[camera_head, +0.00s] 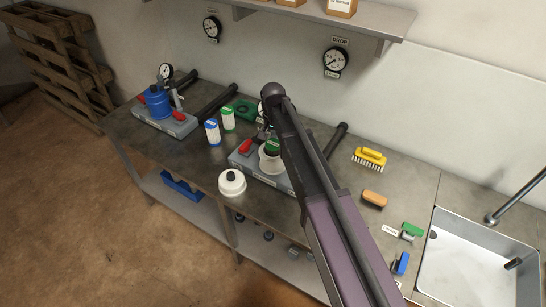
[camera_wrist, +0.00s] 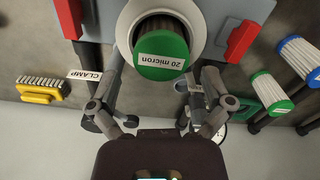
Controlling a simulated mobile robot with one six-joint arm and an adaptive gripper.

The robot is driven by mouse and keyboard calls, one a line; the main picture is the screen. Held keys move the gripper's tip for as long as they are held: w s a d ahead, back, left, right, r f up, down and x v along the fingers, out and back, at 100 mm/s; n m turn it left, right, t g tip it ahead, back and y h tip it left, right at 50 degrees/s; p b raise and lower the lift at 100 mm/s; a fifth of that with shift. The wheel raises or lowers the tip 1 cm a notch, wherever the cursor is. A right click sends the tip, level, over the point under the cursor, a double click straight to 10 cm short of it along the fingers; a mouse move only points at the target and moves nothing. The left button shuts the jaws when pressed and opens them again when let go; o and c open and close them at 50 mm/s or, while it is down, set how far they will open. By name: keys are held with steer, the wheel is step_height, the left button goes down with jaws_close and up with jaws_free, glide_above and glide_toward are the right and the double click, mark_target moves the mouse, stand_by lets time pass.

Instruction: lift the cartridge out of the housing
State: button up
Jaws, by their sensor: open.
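The cartridge has a green cap labelled "20 micron" (camera_wrist: 163,50) and stands in the open white housing (camera_wrist: 206,22) in the wrist view. In the head view its green top (camera_head: 272,146) shows above the pale housing (camera_head: 270,164), partly behind my arm. My gripper (camera_wrist: 153,86) is open, with one finger on each side just below the cap in the wrist view. In the head view my arm hides most of the gripper.
Red handles (camera_wrist: 242,40) flank the housing. A white lid with a black knob (camera_head: 232,184) lies at the bench's front edge. A blue-capped cartridge (camera_head: 212,132) and a green-capped one (camera_head: 228,118) stand left. A yellow brush (camera_head: 369,158) and a sink (camera_head: 475,260) are right.

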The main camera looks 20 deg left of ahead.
mark_target(273, 144)
steer(key=shift+f+b, duration=1.45)
steer(key=shift+f, duration=0.3)
steer(key=c, duration=1.1)
